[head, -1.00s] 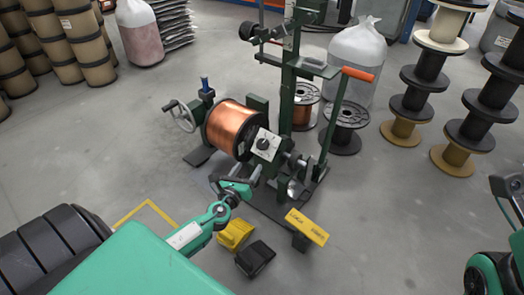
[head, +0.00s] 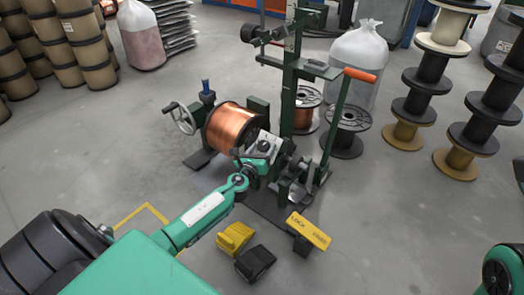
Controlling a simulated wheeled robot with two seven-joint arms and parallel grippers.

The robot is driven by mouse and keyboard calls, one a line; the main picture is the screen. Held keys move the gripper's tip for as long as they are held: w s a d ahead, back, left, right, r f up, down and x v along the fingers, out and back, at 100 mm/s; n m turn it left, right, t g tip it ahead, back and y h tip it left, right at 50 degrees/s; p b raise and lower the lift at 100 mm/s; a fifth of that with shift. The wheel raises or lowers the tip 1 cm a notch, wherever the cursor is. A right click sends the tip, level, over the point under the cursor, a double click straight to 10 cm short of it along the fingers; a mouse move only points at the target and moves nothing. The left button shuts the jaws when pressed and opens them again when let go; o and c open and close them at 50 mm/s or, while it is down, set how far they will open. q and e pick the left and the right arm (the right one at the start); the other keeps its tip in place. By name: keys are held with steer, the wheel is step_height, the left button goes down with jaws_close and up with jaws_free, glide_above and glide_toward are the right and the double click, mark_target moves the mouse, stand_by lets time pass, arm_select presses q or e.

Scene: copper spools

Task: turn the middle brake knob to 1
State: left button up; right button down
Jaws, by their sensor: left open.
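The brake knob is a dark round knob on a white square dial plate (head: 266,142), on the green winding machine (head: 288,100) beside the copper spool (head: 231,127). Only one such dial shows clearly. My left gripper (head: 262,152) is at the dial, its fingers over the lower part of the plate and open around or just in front of the knob. Contact cannot be told. The gripper hides most of the knob and its markings. My right gripper is out of the picture; only part of my right arm shows at the lower right.
A handwheel (head: 181,118) stands left of the copper spool. An orange-handled lever (head: 359,75) rises at the right. A yellow pedal (head: 234,238), a black pedal (head: 255,263) and a yellow sign plate (head: 308,230) sit low in front. Stacked black spools (head: 421,80) stand right.

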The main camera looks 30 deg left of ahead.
arm_select(q)
steer(key=c, duration=1)
steer(key=shift+d+r+n+y+p, duration=0.15)
steer(key=shift+n+y+p, duration=0.15)
steer(key=shift+n+p, duration=0.15)
